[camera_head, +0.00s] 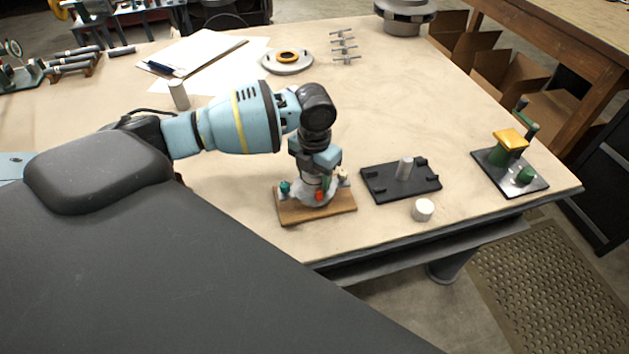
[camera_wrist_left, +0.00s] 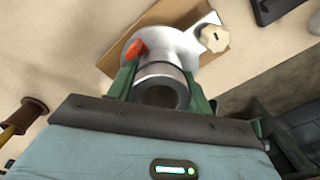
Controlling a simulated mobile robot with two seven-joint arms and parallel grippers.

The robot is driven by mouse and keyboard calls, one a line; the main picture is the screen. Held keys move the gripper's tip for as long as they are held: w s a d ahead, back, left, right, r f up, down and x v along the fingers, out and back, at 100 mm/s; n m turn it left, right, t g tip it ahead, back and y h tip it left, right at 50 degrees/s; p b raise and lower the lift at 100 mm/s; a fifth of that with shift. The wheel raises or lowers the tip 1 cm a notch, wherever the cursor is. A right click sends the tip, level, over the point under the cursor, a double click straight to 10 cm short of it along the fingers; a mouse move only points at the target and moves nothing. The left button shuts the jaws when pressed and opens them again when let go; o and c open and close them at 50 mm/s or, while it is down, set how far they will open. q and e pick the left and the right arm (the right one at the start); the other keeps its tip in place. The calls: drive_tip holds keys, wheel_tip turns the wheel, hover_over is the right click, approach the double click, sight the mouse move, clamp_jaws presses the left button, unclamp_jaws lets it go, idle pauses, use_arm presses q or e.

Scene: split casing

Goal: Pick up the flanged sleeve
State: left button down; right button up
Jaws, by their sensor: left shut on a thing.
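The flanged sleeve (camera_wrist_left: 160,72) is a hollow, shiny metal cylinder in the left wrist view, its open end facing the camera. It stands in or against a pale grey casing part (camera_wrist_left: 194,42) with an orange tab and a cream knob; I cannot tell whether it is clear of it. My left gripper (camera_wrist_left: 160,88) is shut on the sleeve, with one green finger on each side. In the head view my left gripper (camera_head: 314,180) points down over the wooden board (camera_head: 328,211) that carries the casing, hiding most of the sleeve. My right gripper is in neither view.
A black base (camera_head: 380,184) with an upright grey pin stands right of the board. A white cylinder (camera_head: 423,210) sits near the front edge. A green and yellow fixture (camera_head: 507,155) stands at the right corner. A disc with an orange ring (camera_head: 287,62) lies behind my arm.

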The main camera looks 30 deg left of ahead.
use_arm(q)
drive_tip(key=s+d+r, duration=0.1)
drive_tip(key=s+d, duration=0.1)
drive_tip(key=d, duration=0.5)
drive_tip(key=s+d+r, duration=0.1)
drive_tip(key=s+d, duration=0.2)
drive_tip(key=d, duration=0.5)
drive_tip(key=shift+r+b, duration=0.3)
drive_tip(key=shift+b, duration=0.05)
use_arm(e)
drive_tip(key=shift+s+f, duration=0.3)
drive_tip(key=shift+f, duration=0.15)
use_arm(q)
drive_tip(key=shift+d, duration=0.1)
